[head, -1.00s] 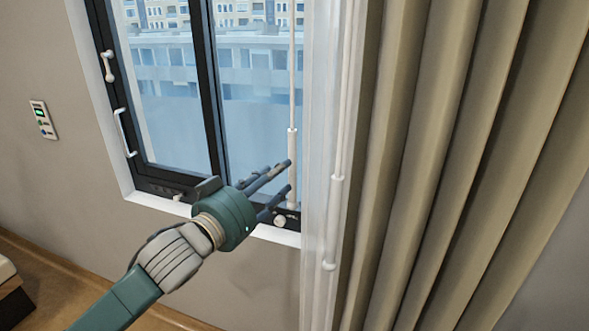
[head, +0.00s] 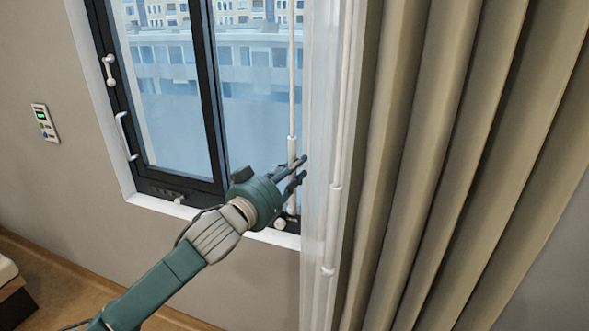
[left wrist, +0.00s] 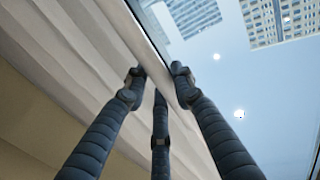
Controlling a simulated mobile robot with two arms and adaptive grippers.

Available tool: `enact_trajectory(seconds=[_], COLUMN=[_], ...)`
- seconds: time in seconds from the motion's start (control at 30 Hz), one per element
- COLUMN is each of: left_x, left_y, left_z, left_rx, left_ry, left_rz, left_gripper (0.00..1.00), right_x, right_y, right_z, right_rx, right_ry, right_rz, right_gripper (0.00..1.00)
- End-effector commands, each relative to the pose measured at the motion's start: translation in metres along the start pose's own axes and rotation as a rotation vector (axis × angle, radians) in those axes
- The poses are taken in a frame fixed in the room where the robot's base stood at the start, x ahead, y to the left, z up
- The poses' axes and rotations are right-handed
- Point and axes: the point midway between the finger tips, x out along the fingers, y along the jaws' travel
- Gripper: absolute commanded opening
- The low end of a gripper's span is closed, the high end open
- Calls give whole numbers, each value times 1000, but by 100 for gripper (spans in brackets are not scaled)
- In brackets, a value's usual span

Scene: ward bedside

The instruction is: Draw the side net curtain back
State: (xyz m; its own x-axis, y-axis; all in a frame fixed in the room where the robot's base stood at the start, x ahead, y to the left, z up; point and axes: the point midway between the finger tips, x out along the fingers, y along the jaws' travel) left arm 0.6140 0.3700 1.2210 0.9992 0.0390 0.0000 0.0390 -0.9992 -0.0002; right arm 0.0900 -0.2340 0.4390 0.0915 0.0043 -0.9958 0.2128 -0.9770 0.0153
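The net curtain (head: 316,240) is a sheer white strip hanging in narrow folds at the right side of the window. It also shows as pale pleats in the left wrist view (left wrist: 75,45). My left gripper (head: 304,168) is at the curtain's left edge, its fingers in front of a white rod (head: 292,148). In the left wrist view its fingertips (left wrist: 156,75) are apart, with the curtain's edge between or just beyond them; I cannot tell if they touch it. My right gripper is not in view.
Thick beige curtains (head: 455,150) hang to the right. A second white rod (head: 334,210) hangs by the net curtain. The dark-framed window (head: 212,90) has white handles (head: 109,68) on its left. A small wall control (head: 44,122) is further left. The wall below the window is clear.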

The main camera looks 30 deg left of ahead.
Motion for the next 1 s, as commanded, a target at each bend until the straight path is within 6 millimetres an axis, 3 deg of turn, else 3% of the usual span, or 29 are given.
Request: enact_trajectory(seconds=[0.27, 0.53, 0.87, 0.9, 0.97, 1.0], left_x=[1, 9, 9, 9, 9, 9], left_y=[4, 44, 49, 49, 49, 48], left_z=[0, 0, 2, 2, 2, 1], left_rx=[-3, -6, -2, -2, -2, -2], left_ry=[0, -2, -3, -3, -3, -2], left_rz=[0, 0, 3, 3, 3, 2], left_gripper=[0, 0, 0, 32, 43, 43], right_x=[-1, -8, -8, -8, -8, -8], right_y=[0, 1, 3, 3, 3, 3], right_z=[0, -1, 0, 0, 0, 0], right_rx=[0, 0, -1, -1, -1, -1], right_ry=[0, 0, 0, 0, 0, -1], right_rz=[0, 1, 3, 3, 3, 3], right_gripper=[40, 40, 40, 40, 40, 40])
